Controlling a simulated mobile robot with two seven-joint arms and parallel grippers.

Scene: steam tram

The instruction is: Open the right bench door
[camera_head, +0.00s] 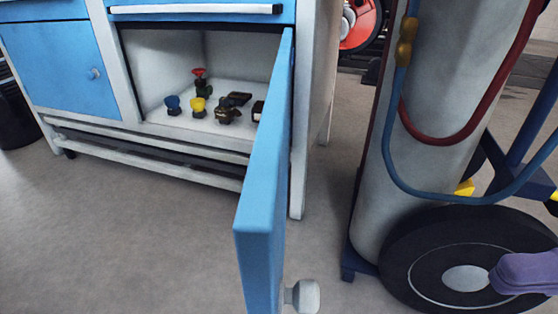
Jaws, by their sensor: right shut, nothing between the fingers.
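The right bench door (263,205) is a blue panel. It stands wide open, swung out from the bench towards me, so I see it nearly edge-on. Its pale round knob (306,295) shows at the bottom of the view, on the door's right side. My right gripper (500,275) is a purple shape at the lower right edge, seen in front of the black wheel. It is shut and empty, well to the right of the knob and apart from the door. Most of it is cut off by the frame. My left gripper is not in view.
The open compartment (160,65) holds several small valves and fittings. The left blue door (62,75) and the drawer above (200,10) are shut. A grey gas cylinder (440,95) with red and blue hoses stands on a wheeled cart (400,255) at right.

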